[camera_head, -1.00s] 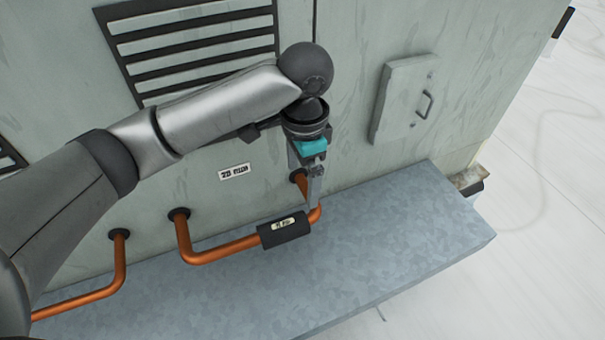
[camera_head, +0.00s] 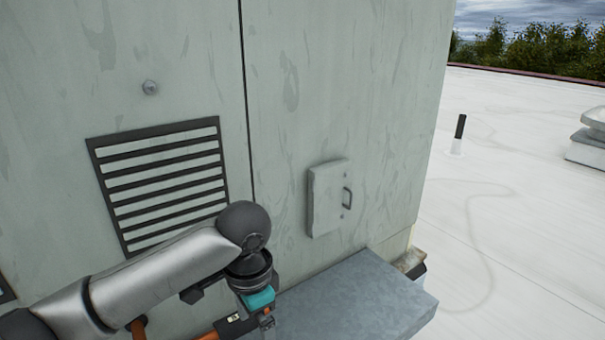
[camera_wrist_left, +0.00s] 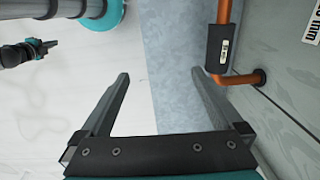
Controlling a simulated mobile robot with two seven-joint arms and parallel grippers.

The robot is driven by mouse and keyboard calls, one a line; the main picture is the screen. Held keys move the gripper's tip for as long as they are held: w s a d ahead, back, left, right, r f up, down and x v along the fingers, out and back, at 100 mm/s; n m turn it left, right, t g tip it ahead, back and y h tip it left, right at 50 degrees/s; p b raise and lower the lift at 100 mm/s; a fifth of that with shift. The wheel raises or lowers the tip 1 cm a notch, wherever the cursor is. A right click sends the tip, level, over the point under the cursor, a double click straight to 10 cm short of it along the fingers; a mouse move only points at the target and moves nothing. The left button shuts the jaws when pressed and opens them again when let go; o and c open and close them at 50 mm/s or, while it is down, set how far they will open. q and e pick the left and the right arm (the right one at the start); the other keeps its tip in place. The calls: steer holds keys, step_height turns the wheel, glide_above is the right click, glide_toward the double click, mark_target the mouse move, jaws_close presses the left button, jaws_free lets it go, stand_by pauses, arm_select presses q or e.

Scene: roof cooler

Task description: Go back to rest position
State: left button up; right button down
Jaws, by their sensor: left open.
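My left gripper (camera_head: 267,322) hangs at the bottom of the head view, in front of the cooler wall, its fingertips cut off by the frame edge. In the left wrist view my left gripper (camera_wrist_left: 163,73) is open, with nothing between its fingers. It is apart from the copper pipe (camera_wrist_left: 225,12) and its black labelled sleeve (camera_wrist_left: 220,52), which lie to the right there. My right gripper (camera_wrist_left: 45,46) shows small at the left of the wrist view, too small to tell its jaws.
The cooler wall (camera_head: 330,80) has a louvred vent (camera_head: 165,180) and a small handled panel (camera_head: 328,198). A grey metal ledge (camera_head: 360,300) sticks out below. The white roof (camera_head: 520,220) is open to the right, with a short post (camera_head: 459,133) and a roof vent (camera_head: 590,135).

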steer(key=w, duration=0.5)
arm_select(q)
steer(key=s+d+f+n+t+h, duration=0.1)
steer(key=s+d+f+h, duration=0.3)
steer(key=s+d+f, duration=0.25)
steer(key=s+a+f+n+t+y, duration=0.1)
steer(key=s+a+f+n+y, duration=0.2)
steer(key=s+a, duration=0.35)
steer(key=s+a+f+n+t+y, duration=0.1)
steer(key=s+a+f+n, duration=0.2)
steer(key=s+a+n, duration=0.4)
step_height(320, 180, down, 32)
steer(key=s+a+m+g+b, duration=0.1)
steer(key=m+b, duration=0.1)
steer(key=b, duration=1)
steer(key=s+a+f+b, duration=0.1)
steer(key=s+f+b, duration=0.4)
steer(key=f, duration=0.7)
steer(key=s+a+f+g+b, duration=0.1)
steer(key=s+f+b, duration=0.4)
steer(key=s+f, duration=0.5)
step_height(320, 180, down, 3)
steer(key=shift+s+a+r, duration=0.2)
steer(key=shift+s+a, duration=0.1)
steer(key=shift+a, duration=0.15)
arm_select(e)
step_height(320, 180, down, 22)
steer(key=s, duration=0.2)
steer(key=shift+s, duration=0.15)
steer(key=shift+a, duration=0.1)
